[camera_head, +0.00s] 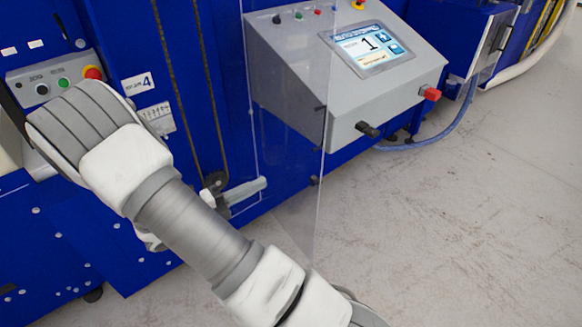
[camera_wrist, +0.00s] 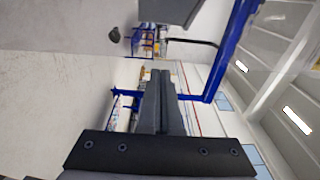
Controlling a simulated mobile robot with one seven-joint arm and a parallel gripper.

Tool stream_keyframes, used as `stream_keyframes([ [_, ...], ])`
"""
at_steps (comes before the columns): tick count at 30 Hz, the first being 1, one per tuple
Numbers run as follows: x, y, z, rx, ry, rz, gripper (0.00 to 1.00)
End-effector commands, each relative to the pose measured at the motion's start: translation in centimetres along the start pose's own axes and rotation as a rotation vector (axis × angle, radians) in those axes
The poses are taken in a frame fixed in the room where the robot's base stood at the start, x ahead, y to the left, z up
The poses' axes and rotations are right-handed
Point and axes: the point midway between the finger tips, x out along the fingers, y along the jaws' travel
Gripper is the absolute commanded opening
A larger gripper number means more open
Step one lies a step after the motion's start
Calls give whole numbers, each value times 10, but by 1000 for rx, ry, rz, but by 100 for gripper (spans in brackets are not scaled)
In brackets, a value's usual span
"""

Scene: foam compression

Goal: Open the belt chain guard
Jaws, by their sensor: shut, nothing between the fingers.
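The belt chain guard looks to be the clear panel (camera_head: 285,95) in the head view. It stands out at an angle from the blue machine, and its lower corner shows over the floor. Dark chains (camera_head: 166,60) run down the machine front to its left, with no panel visibly over them. My gripper (camera_wrist: 160,76) shows in the wrist view, its two dark fingers together and nothing between them. No guard contact shows there. In the head view my arm crosses the lower left, and I cannot make out the gripper.
A grey control box (camera_head: 290,62) with a screen (camera_head: 372,47) and a red button (camera_head: 431,93) is behind and right of the panel. A small button panel (camera_head: 58,82) is at left. A blue hose (camera_head: 440,135) hangs at right. Bare floor (camera_head: 450,230) is clear at lower right.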

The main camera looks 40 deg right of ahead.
Motion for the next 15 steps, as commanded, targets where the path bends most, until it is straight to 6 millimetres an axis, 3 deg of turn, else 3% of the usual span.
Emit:
stream_keyframes([
  [5, 23, 0, -1, -1, 5, -1, 0],
  [15, 95, 1, -2, 1, 6, 0, 0],
])
